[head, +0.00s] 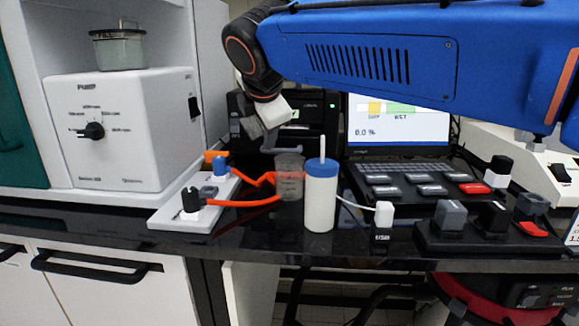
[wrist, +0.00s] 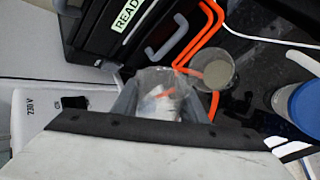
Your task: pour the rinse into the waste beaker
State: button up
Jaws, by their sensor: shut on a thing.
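My gripper (wrist: 162,108) is shut on a clear vessel (wrist: 160,84), held between its two grey fingers in the wrist view. Pale and reddish patches show in or through the vessel; I cannot tell its contents or level. In the head view my gripper (head: 268,134) is above and left of a clear beaker with a greyish-brown tint (head: 289,178), and the held vessel is hard to make out there. That beaker stands upright on the black bench, and I take it as the waste beaker; no label is readable.
A white bottle with a blue cap (head: 320,200) stands just right of the beaker. A black device (head: 318,105) and a laptop (head: 398,125) stand behind. Black switch blocks (head: 440,240) crowd the right.

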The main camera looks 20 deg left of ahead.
aim_at(245, 128)
jog(key=shift+s+a+f+n+t+h+b, duration=1.05)
jog(key=shift+a+f+n+t+h, duration=0.5)
jog(key=shift+f+n+t+h, duration=1.75)
jog(key=shift+m+t, duration=0.3)
jog(key=shift+t, duration=0.2)
jog(key=shift+s+r, duration=0.1)
jog(key=shift+r, duration=3.55)
jog(key=shift+s, duration=0.1)
